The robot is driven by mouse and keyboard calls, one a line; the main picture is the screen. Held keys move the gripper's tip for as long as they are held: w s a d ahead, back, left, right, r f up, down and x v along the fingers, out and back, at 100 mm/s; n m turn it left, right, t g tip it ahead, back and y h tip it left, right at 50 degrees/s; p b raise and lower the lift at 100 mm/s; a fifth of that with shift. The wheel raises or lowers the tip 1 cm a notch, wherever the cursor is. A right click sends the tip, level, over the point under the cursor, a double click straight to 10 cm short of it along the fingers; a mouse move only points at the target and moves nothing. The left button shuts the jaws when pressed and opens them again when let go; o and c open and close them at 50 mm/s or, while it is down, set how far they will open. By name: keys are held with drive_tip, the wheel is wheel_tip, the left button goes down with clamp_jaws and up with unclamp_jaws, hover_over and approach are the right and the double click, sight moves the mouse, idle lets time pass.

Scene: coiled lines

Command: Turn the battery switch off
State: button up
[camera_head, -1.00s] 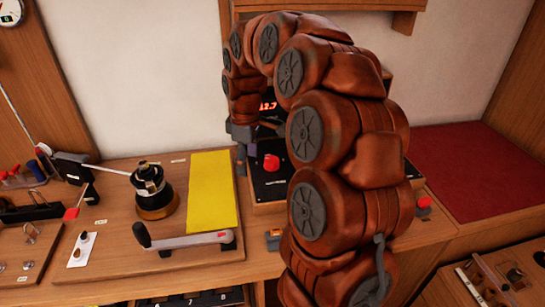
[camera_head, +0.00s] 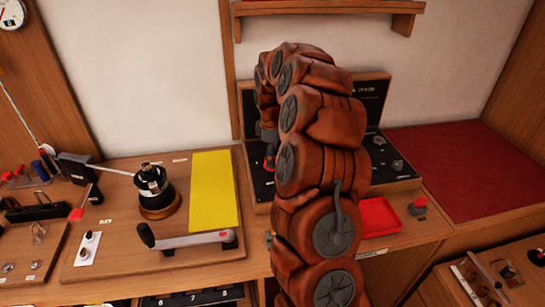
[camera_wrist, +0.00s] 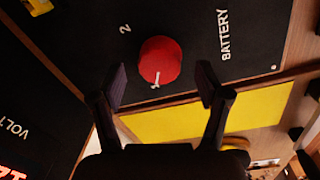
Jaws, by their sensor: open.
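The battery switch is a round red knob (camera_wrist: 160,60) on a black panel (camera_wrist: 90,50), beside the printed word BATTERY, with the marks 1 and 2 around it. In the wrist view my open gripper (camera_wrist: 162,80) has a finger on either side of the knob's near edge. Whether the fingers touch it or hang above it I cannot tell. In the head view my gripper (camera_head: 268,138) is right over the knob (camera_head: 270,163), which is partly hidden. My arm covers much of the panel.
A red tray (camera_head: 379,217) and a small red button (camera_head: 420,203) are right of my arm. A wooden shelf (camera_head: 330,8) hangs above.

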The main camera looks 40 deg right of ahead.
drive_tip(key=shift+f, duration=1.2)
drive_tip(key=shift+c, duration=0.3)
